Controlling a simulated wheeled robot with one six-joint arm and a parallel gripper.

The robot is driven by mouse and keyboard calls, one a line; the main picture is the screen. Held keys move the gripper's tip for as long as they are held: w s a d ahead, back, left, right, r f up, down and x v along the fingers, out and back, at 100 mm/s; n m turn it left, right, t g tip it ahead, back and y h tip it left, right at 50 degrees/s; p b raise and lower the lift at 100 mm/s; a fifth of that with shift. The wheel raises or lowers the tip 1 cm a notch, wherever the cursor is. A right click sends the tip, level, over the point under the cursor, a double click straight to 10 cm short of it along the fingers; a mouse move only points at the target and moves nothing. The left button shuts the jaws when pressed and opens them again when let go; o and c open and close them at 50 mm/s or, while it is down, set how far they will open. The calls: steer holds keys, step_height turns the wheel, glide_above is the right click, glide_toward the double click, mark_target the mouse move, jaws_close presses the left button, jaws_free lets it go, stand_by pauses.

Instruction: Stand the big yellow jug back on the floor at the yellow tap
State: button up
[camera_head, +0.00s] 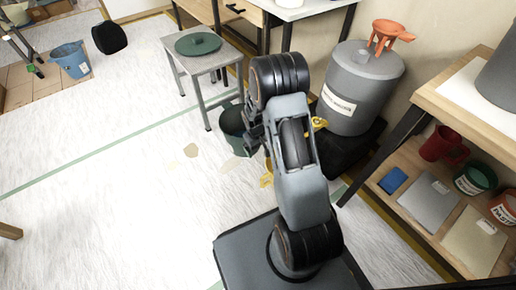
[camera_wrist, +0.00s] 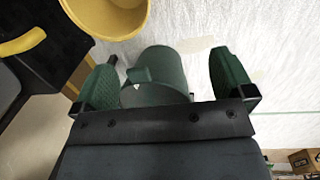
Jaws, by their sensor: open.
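My gripper (camera_wrist: 167,80) is open, with its two green finger pads apart in the wrist view. A green jug (camera_wrist: 160,68) shows between and beyond the pads; I cannot tell whether they touch it. It also shows in the head view as a dark green vessel (camera_head: 233,122) on the floor beside my gripper (camera_head: 250,128). The big yellow jug (camera_wrist: 112,22) is cut off by the top edge of the wrist view; in the head view only yellow bits (camera_head: 266,178) show behind my arm. The yellow tap (camera_head: 319,123) is on the grey barrel (camera_head: 362,90).
A grey stool (camera_head: 203,63) with a green lid stands behind the green jug. A shelf unit (camera_head: 440,100) with pots and boards stands at the right. A blue bucket (camera_head: 70,60) is far left. Pale stains mark the white floor, which is clear to the left.

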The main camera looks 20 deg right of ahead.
steer(key=s+a+r+m+t, duration=0.1)
steer(key=s+a+r, duration=0.1)
steer(key=r, duration=0.6)
steer(key=s+a+r, duration=0.2)
steer(key=r, duration=0.6)
steer(key=s+a+r+t+y, duration=0.1)
steer(key=s+a+r+t, duration=0.1)
steer(key=s+a+r, duration=0.3)
steer(key=s+r, duration=0.4)
steer(key=s, duration=0.3)
steer(key=shift+s+r+m, duration=0.3)
steer(key=shift+r+m, duration=0.05)
steer(key=shift+m, duration=0.05)
step_height(320, 180, up, 38)
steer(key=t+p, duration=0.1)
steer(key=p, duration=3.5)
steer(key=shift+s+a+r, duration=0.15)
steer(key=shift+r, duration=0.05)
